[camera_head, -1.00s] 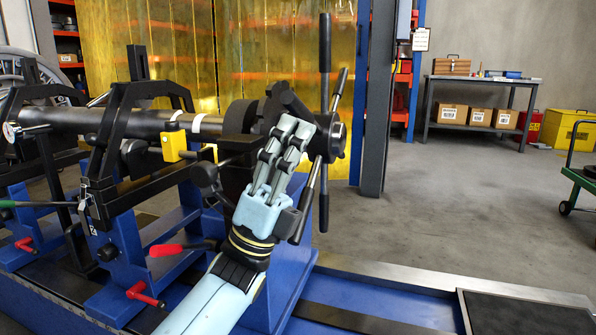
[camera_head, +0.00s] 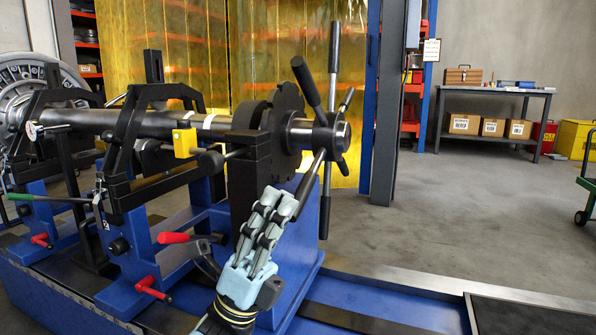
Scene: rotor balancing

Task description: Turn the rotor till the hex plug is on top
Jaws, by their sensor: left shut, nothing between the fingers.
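The rotor is a dark horizontal shaft (camera_head: 120,121) on a blue balancing stand. At its right end is a handwheel hub (camera_head: 331,137) with several black-gripped spokes pointing up, down and sideways. A dark notched disc (camera_head: 284,122) sits left of the hub. I cannot make out the hex plug. My left gripper (camera_head: 282,200) is pale blue and grey, shut and empty. It points up, below the disc and in front of the blue stand, close to a lower-left spoke (camera_head: 310,183); I cannot tell whether they touch. My right gripper is not in view.
Black bearing arches (camera_head: 131,140) straddle the shaft. A yellow box (camera_head: 184,142) hangs by it. Red levers (camera_head: 174,238) stick out of the blue frame. A dark mat (camera_head: 530,314) lies at lower right.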

